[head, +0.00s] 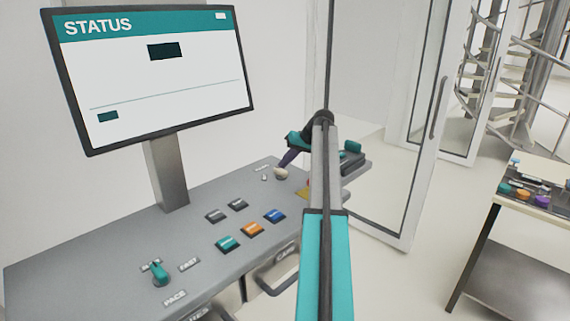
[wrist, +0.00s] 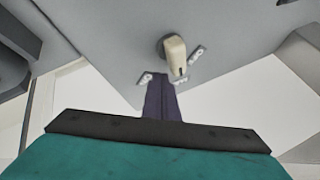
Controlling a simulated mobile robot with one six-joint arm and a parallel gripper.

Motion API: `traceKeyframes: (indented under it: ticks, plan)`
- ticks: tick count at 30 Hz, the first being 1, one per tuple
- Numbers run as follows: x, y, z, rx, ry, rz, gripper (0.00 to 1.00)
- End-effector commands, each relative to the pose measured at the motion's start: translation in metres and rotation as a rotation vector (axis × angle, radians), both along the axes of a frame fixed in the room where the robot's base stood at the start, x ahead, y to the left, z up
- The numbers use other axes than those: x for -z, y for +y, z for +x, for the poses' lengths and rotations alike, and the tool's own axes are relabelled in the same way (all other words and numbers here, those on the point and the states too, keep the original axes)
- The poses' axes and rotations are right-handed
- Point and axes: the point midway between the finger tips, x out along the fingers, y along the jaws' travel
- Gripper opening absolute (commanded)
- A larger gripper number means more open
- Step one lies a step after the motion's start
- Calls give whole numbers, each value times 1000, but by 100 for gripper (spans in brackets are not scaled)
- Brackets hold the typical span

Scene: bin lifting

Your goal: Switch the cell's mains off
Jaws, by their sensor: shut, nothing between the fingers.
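A cream rotary knob (head: 281,174) sits at the far right end of the grey console, with small labels beside it too small to read. The task's mains switch may be this knob, but I cannot read its name. It also shows in the wrist view (wrist: 176,56), its lever pointing down the picture. My gripper (head: 287,159) has dark purple fingers, shut and empty, with their tips close by the knob. In the wrist view my gripper (wrist: 160,84) reaches up from below, its tips just left of the lever. I cannot tell whether they touch it.
The console (head: 90,236) also carries a teal knob (head: 159,275) labelled PACE, teal, orange, blue and dark buttons, and a STATUS screen (head: 155,70). A yellow patch (head: 303,193) is partly hidden by my arm. A glass door and a side table (head: 550,205) stand right.

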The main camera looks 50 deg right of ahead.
Motion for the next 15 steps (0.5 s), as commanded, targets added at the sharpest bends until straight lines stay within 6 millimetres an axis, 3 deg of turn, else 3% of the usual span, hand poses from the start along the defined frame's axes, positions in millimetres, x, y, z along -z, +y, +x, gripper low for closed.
traceKeyframes:
  ticks: [15]
  plan:
    - [0,6,5,-7,0,0,0]
